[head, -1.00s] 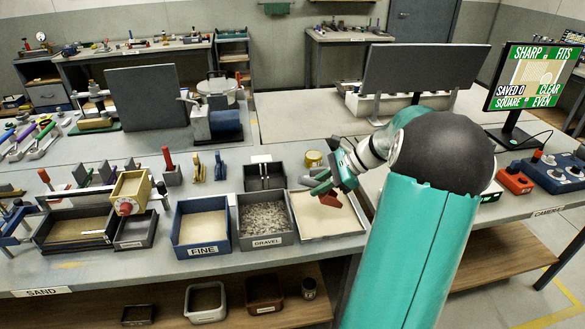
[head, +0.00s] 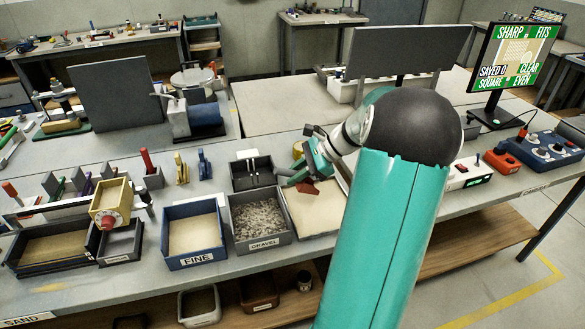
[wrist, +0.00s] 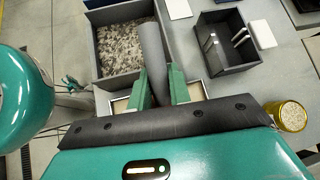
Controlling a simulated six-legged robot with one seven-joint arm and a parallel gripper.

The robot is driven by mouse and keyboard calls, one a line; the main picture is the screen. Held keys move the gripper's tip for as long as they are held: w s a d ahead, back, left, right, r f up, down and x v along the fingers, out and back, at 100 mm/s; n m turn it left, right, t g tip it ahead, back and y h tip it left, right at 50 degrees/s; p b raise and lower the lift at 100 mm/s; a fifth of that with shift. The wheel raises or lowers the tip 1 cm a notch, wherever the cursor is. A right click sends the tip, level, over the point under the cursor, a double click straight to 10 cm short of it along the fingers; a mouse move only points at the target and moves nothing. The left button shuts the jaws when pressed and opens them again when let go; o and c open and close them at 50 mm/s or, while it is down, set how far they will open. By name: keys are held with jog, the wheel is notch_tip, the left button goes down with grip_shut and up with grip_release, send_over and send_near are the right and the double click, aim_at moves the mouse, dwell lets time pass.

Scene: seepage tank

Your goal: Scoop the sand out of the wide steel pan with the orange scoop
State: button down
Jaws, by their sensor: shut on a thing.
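The wide steel pan (head: 328,232) stands at the right end of the row of boxes, with pale sand spread over its floor. My gripper (head: 301,178) is over the back left part of this pan. The red-orange scoop (head: 307,187) shows at my gripper, low over the sand; I cannot tell whether it touches. In the wrist view, my gripper (wrist: 162,90) is shut on a dark grey round handle (wrist: 152,50). The scoop's orange part is hidden there. Part of the pan's sand shows beside the fingers.
A gravel box (head: 262,240) stands directly left of the pan, and the blue FINE box (head: 195,258) is left of that. A dark divided box (head: 252,172) is behind the gravel. A yellow tin (wrist: 292,115) stands near the pan. A monitor (head: 515,62) is at the right.

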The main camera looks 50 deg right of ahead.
aim_at(298, 186)
jog(key=f, duration=0.4)
jog(key=shift+s+a+f, duration=0.1)
jog(key=shift+s+f, duration=0.15)
jog(key=shift+s, duration=0.05)
jog(key=shift+w+f, duration=0.2)
jog(key=shift+f, duration=0.15)
jog(key=shift+s+f, duration=0.15)
jog(key=shift+f, duration=0.25)
jog(key=shift+f, duration=0.3)
jog(key=shift+s+d+f, duration=0.1)
jog(key=shift+s+d, duration=0.3)
jog(key=shift+d, duration=0.4)
jog(key=shift+s+d, duration=0.4)
jog(key=shift+d, duration=0.35)
dwell(4.7)
